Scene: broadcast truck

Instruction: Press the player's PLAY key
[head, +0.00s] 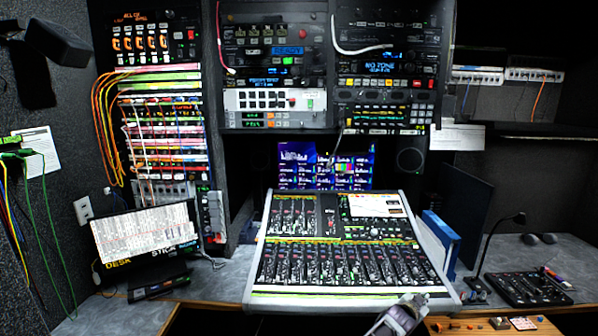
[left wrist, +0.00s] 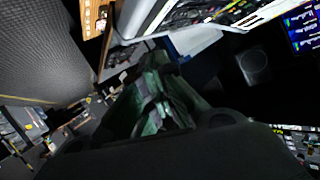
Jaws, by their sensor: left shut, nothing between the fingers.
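Rack units with displays and keys fill the upper middle of the head view. One unit (head: 385,62) has a blue lit display and a row of coloured keys below it. A white-fronted unit (head: 274,100) has rows of black keys. The key labels are too small to read, so I cannot tell which unit is the player or which key is PLAY. My left gripper (head: 410,302) is at the bottom of the head view, in front of the mixing console, far below the racks. In the left wrist view its dark fingers (left wrist: 158,108) are shut and empty. My right gripper is not in view.
The sloped mixing console (head: 342,245) takes the middle of the desk. A monitor (head: 326,168) stands behind it. A tilted screen (head: 145,232) is at left. A blue binder (head: 441,240), a gooseneck lamp (head: 500,240) and a small control panel (head: 527,287) are at right.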

